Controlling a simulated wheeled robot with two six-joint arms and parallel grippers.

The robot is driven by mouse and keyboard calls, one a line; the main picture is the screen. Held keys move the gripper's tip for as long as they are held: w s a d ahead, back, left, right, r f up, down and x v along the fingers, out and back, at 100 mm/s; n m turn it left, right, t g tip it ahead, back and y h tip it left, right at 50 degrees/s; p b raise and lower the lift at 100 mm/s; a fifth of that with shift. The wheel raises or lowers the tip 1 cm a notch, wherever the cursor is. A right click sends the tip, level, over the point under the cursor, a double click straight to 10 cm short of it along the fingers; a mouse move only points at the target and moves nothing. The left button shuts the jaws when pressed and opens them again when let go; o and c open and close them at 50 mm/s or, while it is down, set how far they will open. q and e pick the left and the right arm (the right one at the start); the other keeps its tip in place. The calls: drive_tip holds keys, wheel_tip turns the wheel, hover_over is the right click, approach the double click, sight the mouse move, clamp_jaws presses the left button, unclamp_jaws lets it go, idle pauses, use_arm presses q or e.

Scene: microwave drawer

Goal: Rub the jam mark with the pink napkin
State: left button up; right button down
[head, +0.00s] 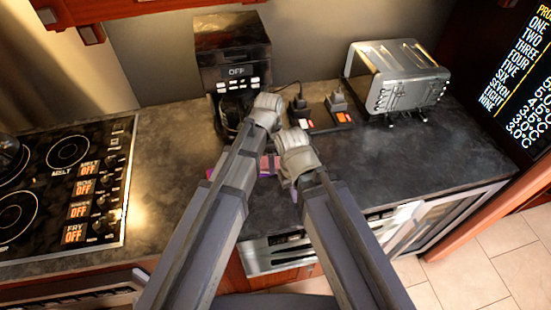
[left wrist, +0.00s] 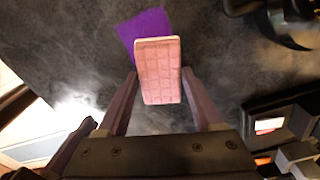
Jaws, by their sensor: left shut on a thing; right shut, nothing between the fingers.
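The pink napkin (left wrist: 160,72) is a folded, quilted-looking block held between the fingers of my left gripper (left wrist: 158,98). A flat purple jam mark (left wrist: 146,24) lies on the dark counter, partly hidden behind the napkin in the left wrist view. I cannot tell whether the napkin touches the counter. My right gripper (head: 292,188) is shut and empty, close beside the left at the counter's front.
A coffee machine (head: 231,52) stands behind my left gripper. A power strip with plugs (head: 318,115) lies to its right, and a metal toaster (head: 398,78) stands further right. A stovetop (head: 70,185) is at the left. The counter at right front is clear.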

sight(263, 164)
use_arm(q)
drive_tip(key=shift+s+a+f, duration=0.1)
drive_tip(key=shift+s+a, duration=0.15)
drive_tip(key=shift+a, duration=0.5)
drive_tip(key=shift+s+a, duration=0.2)
drive_tip(key=shift+a, duration=0.5)
use_arm(e)
drive_tip(key=shift+f, duration=0.1)
use_arm(q)
drive_tip(key=shift+a, duration=0.1)
use_arm(e)
drive_tip(key=shift+d, duration=0.1)
use_arm(q)
drive_tip(key=shift+s+a, duration=0.2)
drive_tip(key=shift+a, duration=0.75)
drive_tip(key=shift+s+a, duration=0.2)
drive_tip(key=shift+a, duration=0.75)
